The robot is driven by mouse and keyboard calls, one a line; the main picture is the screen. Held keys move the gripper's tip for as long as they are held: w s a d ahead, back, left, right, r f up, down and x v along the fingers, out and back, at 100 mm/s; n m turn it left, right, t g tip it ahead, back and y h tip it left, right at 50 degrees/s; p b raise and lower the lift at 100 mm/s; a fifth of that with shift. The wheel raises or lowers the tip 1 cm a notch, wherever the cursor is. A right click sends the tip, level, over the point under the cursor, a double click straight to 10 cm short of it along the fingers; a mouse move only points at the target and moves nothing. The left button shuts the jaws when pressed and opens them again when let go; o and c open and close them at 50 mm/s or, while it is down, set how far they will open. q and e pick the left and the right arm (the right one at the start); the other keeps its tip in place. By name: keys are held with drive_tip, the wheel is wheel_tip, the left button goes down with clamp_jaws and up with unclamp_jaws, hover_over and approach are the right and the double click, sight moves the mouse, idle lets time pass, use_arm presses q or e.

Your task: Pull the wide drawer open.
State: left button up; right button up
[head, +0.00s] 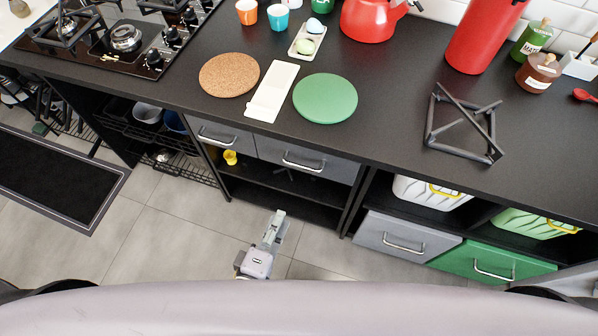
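Two grey drawers sit side by side under the black counter in the head view. The right one (326,168) looks wider than the left one (222,146), and it has a silver bar handle (303,164). Its front is about flush with its neighbour, so it looks closed. My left gripper (276,218) is low in front of the cabinet, over the grey floor, with its fingers pointing towards the drawers. It is apart from the handle and holds nothing that I can see. How far its fingers are spread is not clear. My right gripper is not in view.
Below these drawers is an open shelf with a yellow cup (230,157). To the right are a lower grey drawer (385,228) and a green drawer (510,270). The counter holds a cork mat (229,75), a green mat (325,98) and a metal trivet (462,128). The floor in front is clear.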

use_arm(q)
approach(300, 166)
drive_tip(key=shift+n, duration=0.3)
drive_tip(key=x, duration=1)
drive_tip(key=shift+d+f, duration=0.1)
drive_tip(key=shift+f, duration=0.2)
drive_tip(key=shift+c, duration=0.5)
clamp_jaws()
